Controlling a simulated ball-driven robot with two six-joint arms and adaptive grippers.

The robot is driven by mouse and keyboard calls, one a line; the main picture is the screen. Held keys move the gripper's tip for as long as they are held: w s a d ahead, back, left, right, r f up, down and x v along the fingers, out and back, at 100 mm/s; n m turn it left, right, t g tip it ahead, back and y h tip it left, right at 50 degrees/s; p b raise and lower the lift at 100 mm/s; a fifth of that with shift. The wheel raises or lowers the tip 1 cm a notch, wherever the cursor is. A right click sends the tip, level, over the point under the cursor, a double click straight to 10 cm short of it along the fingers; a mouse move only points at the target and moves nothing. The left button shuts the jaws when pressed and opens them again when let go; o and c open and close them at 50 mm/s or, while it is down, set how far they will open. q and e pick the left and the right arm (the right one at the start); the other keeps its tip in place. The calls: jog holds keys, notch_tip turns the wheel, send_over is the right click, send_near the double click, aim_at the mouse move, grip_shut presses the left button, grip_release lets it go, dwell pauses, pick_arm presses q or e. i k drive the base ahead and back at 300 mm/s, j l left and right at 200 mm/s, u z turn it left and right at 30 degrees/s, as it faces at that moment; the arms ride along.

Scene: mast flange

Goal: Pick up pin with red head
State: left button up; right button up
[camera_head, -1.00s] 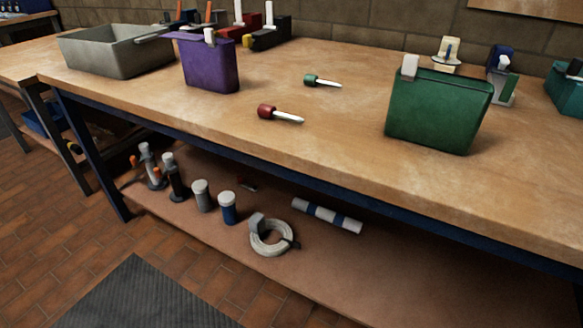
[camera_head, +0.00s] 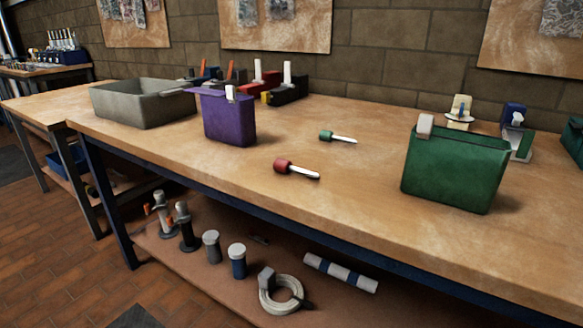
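The pin with the red head (camera_head: 296,169) lies on its side on the wooden workbench (camera_head: 345,205), near the front edge. Its red head points left and its pale shank points right. A similar pin with a green head (camera_head: 337,137) lies behind it and a little to the right. Neither of my grippers shows in the view, and nothing touches the red-headed pin.
A purple bin (camera_head: 229,118) stands left of the pins and a green bin (camera_head: 455,170) to the right. A grey tray (camera_head: 143,104) is at the far left. The lower shelf holds several cylinders, a cable coil (camera_head: 281,295) and a striped tube (camera_head: 340,272). Bench around the pins is clear.

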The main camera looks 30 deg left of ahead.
aim_at(285, 166)
jog(key=j+u, duration=0.15)
jog(key=j, duration=0.55)
jog(key=i+j+u, duration=0.1)
jog(key=j, duration=0.6)
jog(key=i, duration=0.05)
